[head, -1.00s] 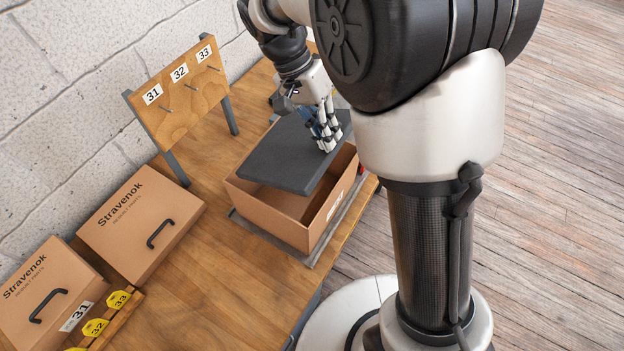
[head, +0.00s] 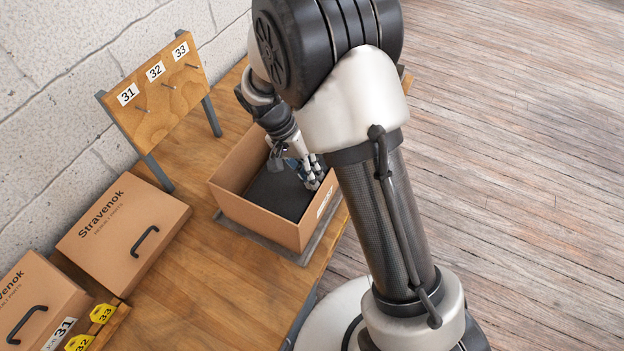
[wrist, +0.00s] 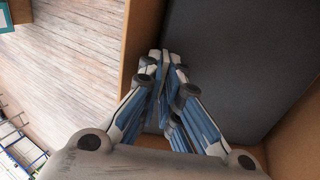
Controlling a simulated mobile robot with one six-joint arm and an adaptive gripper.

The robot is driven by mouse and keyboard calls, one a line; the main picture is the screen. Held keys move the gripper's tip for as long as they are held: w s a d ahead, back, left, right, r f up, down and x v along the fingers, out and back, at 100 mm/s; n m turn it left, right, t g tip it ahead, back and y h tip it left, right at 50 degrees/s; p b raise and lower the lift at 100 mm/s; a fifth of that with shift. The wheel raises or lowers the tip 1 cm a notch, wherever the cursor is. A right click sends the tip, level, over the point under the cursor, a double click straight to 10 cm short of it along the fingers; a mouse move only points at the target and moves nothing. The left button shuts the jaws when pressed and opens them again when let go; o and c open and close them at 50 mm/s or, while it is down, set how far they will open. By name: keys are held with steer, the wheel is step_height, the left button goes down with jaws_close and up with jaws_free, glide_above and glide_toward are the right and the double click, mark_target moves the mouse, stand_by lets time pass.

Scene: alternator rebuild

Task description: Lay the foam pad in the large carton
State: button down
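The dark grey foam pad (head: 278,190) lies inside the large open carton (head: 257,217), below its rim. It looks roughly flat; its underside and far end are hidden. In the wrist view the pad (wrist: 235,60) fills much of the carton, with the brown carton wall (wrist: 142,38) along its left side. My gripper (head: 312,184) reaches into the carton at the pad's right side. In the wrist view my gripper's fingertips (wrist: 165,60) are close together at the pad and appear shut on it, though the contact itself is hidden.
The carton stands on a grey tray (head: 268,245) near the wooden bench's right edge. Two closed Stravenok boxes (head: 122,228) (head: 38,305) stand to the left. A pegboard numbered 31 to 33 (head: 160,92) stands behind. Bare bench (head: 210,290) lies in front.

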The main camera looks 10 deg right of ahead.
steer(key=shift+f, duration=1.05)
steer(key=shift+f+b, duration=0.25)
steer(key=shift+b, duration=0.05)
steer(key=c, duration=2.1)
jaws_free()
steer(key=shift+r, duration=0.2)
steer(key=p+v, duration=0.2)
steer(key=v, duration=1)
steer(key=shift+w+r+p, duration=0.1)
steer(key=shift+p, duration=0.25)
